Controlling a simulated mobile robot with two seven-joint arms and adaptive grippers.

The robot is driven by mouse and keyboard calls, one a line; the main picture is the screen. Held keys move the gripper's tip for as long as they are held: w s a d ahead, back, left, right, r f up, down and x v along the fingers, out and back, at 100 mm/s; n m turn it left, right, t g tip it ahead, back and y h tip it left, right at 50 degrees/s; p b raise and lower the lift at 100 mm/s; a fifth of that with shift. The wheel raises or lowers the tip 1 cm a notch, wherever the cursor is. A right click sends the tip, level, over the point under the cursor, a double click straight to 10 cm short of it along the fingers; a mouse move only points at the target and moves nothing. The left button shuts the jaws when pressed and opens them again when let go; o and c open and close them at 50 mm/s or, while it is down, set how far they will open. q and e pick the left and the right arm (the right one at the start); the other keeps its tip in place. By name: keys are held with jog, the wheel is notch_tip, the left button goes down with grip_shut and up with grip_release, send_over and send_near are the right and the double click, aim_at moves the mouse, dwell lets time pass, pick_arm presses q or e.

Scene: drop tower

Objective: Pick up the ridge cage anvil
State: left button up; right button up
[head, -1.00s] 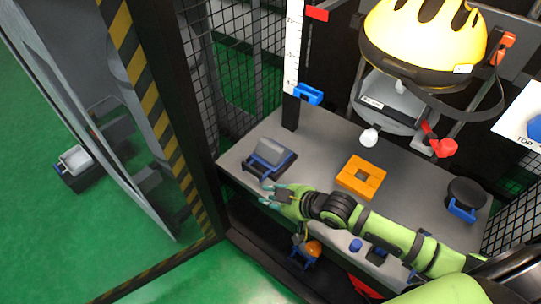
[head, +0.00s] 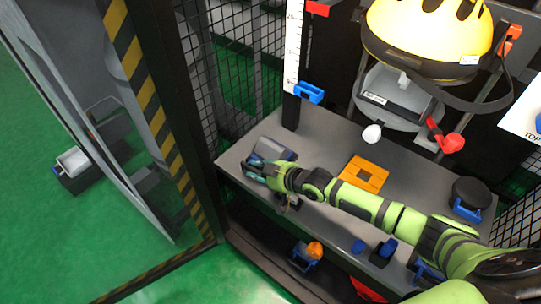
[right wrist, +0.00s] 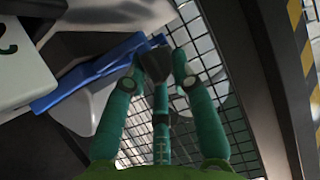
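A grey block with a raised top and blue parts (head: 274,149), which looks like the ridge anvil, sits on the grey table near its left end. My right gripper (head: 252,172), with teal fingers, is at its front left side and partly covers its blue handle. In the right wrist view the fingers (right wrist: 158,65) are spread apart, with the left fingertip close to or touching a blue bar (right wrist: 85,76). I cannot tell whether the bar lies between the fingers. My left gripper is not in view.
An orange square block (head: 364,174) and a black disc with a blue handle (head: 470,194) sit on the table. A yellow helmet (head: 428,28) hangs above it. A lower shelf holds an orange-topped piece (head: 314,250). Mesh and a striped post (head: 150,100) border the left.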

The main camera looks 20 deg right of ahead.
aim_at(251, 168)
jog(key=x, duration=0.3)
jog(key=shift+b, duration=0.35)
grip_shut()
jog(key=shift+w+r, duration=0.15)
jog(key=shift+r, duration=0.1)
jog(key=shift+r, duration=0.1)
